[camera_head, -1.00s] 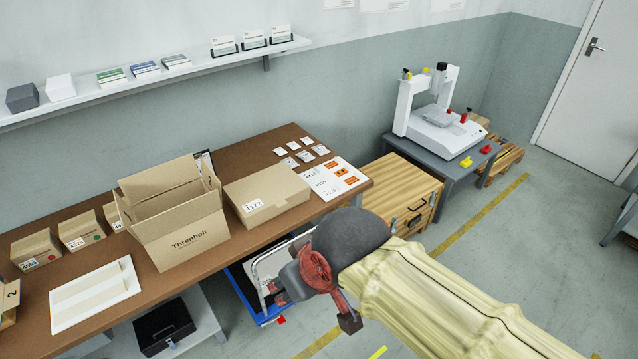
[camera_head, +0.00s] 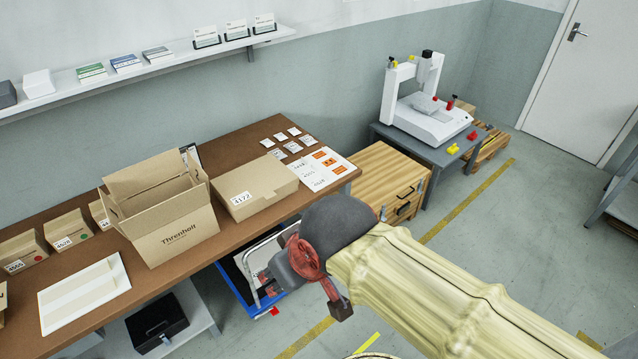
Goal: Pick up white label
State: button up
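Several small white labels (camera_head: 292,147) lie in a loose group at the far right end of the brown table (camera_head: 235,160). A white sheet (camera_head: 325,168) with orange and white labels on it lies just in front of them, near the table's right edge. Which white label the task means, I cannot tell. My gripper (camera_head: 342,308) is in front of the table, over the floor and apart from the labels. Its fingers are mostly hidden or too small to tell open from shut.
An open carton (camera_head: 185,235) and a closed flat box (camera_head: 254,188) stand on the table left of the labels. A blue cart (camera_head: 245,285) is under the table.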

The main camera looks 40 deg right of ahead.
aim_at(296, 166)
jog(key=i+l+z, duration=0.1)
jog(key=z, duration=0.25)
jog(key=i+l+z, duration=0.1)
jog(key=z, duration=0.25)
jog(key=i+l+z, duration=0.2)
jog(key=i, duration=0.35)
jog(key=i+l+z, duration=0.15)
jog(key=i, duration=0.4)
jog(key=i+l+z, duration=0.2)
jog(key=i, duration=0.4)
